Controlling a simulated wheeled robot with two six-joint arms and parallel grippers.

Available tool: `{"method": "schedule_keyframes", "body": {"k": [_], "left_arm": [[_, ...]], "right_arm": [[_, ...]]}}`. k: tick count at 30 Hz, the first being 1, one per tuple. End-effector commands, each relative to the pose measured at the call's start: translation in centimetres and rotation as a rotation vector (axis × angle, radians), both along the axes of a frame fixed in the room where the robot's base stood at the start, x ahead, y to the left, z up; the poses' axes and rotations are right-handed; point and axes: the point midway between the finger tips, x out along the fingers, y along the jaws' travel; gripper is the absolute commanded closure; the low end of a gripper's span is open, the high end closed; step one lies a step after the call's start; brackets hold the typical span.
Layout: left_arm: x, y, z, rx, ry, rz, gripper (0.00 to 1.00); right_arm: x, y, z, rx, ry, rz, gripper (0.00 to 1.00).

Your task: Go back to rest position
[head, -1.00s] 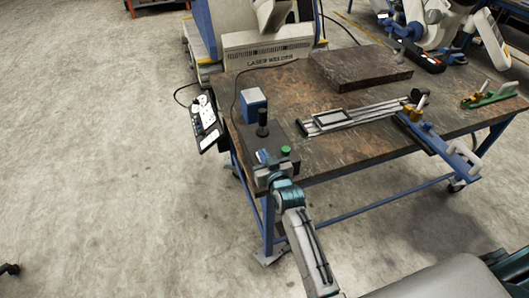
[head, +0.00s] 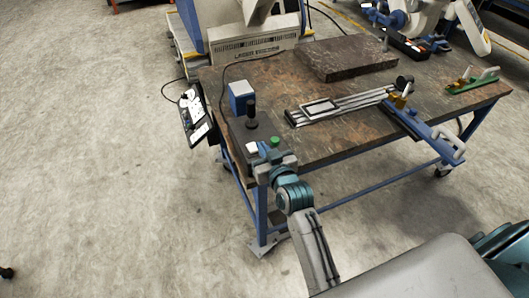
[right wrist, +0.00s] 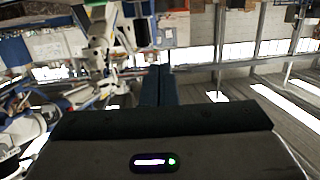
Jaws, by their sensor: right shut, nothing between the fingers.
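My right gripper (head: 262,158) is at the front left corner of the worktable (head: 350,140), by a control box with a black joystick (head: 251,116) and a green button (head: 275,141). I cannot tell in the head view whether it touches the table edge. In the right wrist view its two dark fingers (right wrist: 159,85) are together, with nothing between them. My left gripper is not in view.
A blue and white box (head: 241,97) stands behind the joystick. A slotted rail plate (head: 340,105), a blue clamp-like tool (head: 425,129) and a dark slab (head: 345,58) lie on the table. A panel (head: 194,117) hangs off its left side.

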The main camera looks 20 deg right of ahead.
Motion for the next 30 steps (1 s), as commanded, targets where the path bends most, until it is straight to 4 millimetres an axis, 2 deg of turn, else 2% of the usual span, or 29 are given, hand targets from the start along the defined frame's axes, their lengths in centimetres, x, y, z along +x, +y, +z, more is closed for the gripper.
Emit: {"method": "schedule_keyframes", "body": {"k": [5, 19, 22, 23, 26, 29, 30], "left_arm": [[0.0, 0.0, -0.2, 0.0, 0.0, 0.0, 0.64], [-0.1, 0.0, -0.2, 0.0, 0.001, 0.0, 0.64], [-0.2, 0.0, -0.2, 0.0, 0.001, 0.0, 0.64], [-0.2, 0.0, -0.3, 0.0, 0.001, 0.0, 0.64], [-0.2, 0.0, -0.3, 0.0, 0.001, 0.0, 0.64], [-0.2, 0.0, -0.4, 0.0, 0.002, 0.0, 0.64], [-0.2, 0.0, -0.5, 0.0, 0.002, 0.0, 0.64]], "right_arm": [[-0.8, 0.0, 0.3, 0.001, 0.001, 0.0, 1.0], [-0.8, 0.0, 0.4, 0.001, 0.0, 0.0, 1.0], [-0.8, 0.0, -0.5, 0.0, 0.015, 0.002, 1.0], [-0.8, 0.0, -1.2, -0.002, 0.026, 0.002, 1.0], [-0.8, 0.1, -5.5, -0.004, 0.095, 0.007, 1.0], [-1.4, 0.1, -12.3, -0.01, 0.205, 0.015, 1.0], [-2.0, 0.0, -15.3, -0.014, 0.254, 0.016, 1.0]]}}
